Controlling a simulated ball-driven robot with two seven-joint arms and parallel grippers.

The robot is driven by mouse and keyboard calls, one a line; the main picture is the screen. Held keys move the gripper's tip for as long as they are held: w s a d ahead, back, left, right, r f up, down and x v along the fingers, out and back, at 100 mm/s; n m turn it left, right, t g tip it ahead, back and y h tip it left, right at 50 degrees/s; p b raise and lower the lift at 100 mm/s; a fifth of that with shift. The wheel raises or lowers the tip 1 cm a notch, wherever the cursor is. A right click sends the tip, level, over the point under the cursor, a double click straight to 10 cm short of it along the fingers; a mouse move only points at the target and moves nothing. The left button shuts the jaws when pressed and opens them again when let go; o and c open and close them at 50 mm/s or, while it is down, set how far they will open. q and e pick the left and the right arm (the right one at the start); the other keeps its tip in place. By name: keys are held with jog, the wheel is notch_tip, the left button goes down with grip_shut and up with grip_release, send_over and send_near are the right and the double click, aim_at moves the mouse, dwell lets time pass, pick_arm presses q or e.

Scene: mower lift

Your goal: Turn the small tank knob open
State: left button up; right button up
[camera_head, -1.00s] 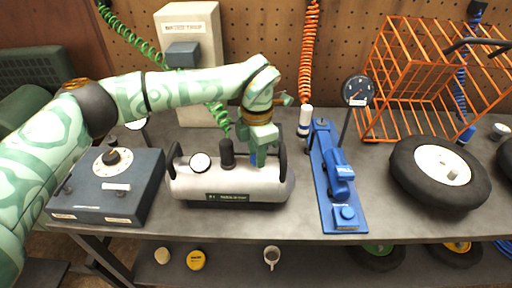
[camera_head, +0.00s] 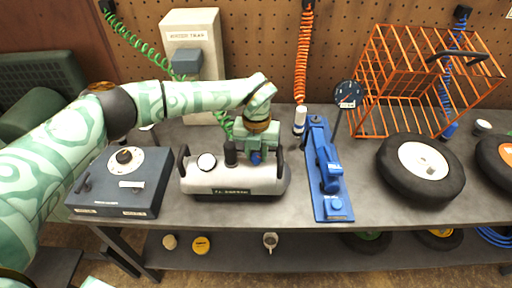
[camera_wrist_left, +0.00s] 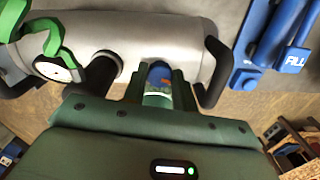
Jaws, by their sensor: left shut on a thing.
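The small tank (camera_head: 205,181) is a silver cylinder lying on the bench, with black end handles, a white-faced gauge and a black post on top. Its blue knob (camera_head: 256,158) stands on the top, right of the black post. My left gripper (camera_head: 257,160) reaches down from above and is shut on the knob. In the left wrist view the blue knob (camera_wrist_left: 160,76) sits between the two green fingers (camera_wrist_left: 158,88); its lower part looks green and white. The gripper partly hides the knob in the head view. My right gripper is not in view.
A dark control box (camera_head: 122,185) stands left of the tank. A blue tool on a blue base (camera_head: 331,205) lies to the right, then a wheel (camera_head: 420,168) and an orange wire cage (camera_head: 378,100). Green and orange coiled hoses hang behind. Bare bench lies before the tank.

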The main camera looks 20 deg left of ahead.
aim_at(256, 156)
pick_arm(q)
jog(key=shift+r+n+p, duration=0.1)
jog(key=shift+n+p, duration=1.1)
jog(key=shift+n, duration=0.7)
jog(key=o, duration=1)
jog(key=shift+c, duration=0.2)
notch_tip(256, 156, up, 16)
jog(key=p, duration=0.1)
jog(key=shift+r, duration=0.1)
